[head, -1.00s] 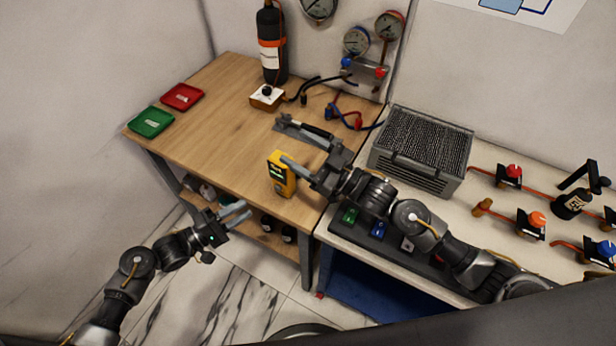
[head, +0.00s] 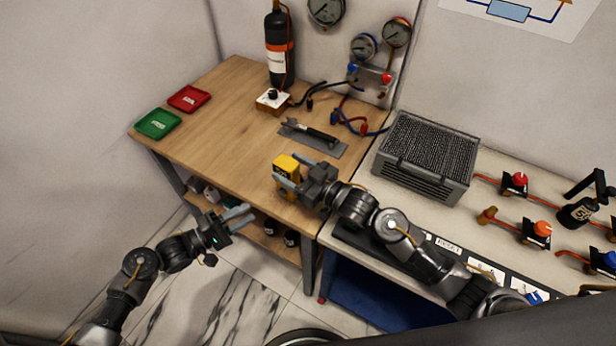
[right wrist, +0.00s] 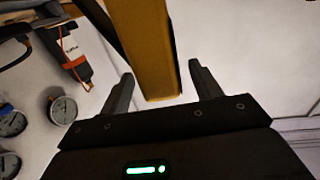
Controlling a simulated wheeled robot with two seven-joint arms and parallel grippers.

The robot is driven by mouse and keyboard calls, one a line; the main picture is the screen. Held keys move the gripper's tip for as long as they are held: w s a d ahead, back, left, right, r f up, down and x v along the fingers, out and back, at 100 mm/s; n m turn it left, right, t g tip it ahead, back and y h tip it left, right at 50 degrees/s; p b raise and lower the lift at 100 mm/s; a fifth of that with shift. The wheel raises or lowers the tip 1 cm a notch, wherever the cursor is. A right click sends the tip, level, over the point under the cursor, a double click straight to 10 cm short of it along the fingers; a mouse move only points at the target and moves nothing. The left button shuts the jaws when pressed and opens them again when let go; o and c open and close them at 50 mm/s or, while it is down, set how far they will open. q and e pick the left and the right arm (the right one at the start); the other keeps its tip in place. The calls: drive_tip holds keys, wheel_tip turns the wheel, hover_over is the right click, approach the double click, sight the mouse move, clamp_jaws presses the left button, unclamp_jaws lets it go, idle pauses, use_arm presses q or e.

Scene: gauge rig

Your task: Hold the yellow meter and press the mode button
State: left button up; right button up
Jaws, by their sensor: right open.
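The yellow meter (head: 287,163) stands near the front edge of the wooden table in the head view, partly covered by my right gripper (head: 281,178). In the right wrist view the meter (right wrist: 145,45) shows as a plain yellow side between the two spread fingers of the right gripper (right wrist: 160,75). The fingers are open around it, with a visible gap on the right; contact on the left is hard to tell. The meter's face and mode button are hidden. My left gripper (head: 246,214) is open and empty, in front of the table and below the meter.
A grey plate with a dark-handled tool (head: 312,136) lies behind the meter. A white box with a black knob (head: 272,98), cables and a black cylinder (head: 279,50) stand farther back. A grey vented box (head: 425,155) is at right. The table's left middle is clear.

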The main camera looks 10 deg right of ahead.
sight(281, 164)
drive_tip(key=shift+x, duration=1.85)
drive_tip(key=shift+c, duration=0.3)
use_arm(q)
drive_tip(key=shift+c, duration=0.3)
use_arm(e)
drive_tip(key=c, duration=1.1)
use_arm(q)
clamp_jaws()
use_arm(e)
drive_tip(key=shift+c, duration=0.2)
drive_tip(key=shift+s, duration=0.1)
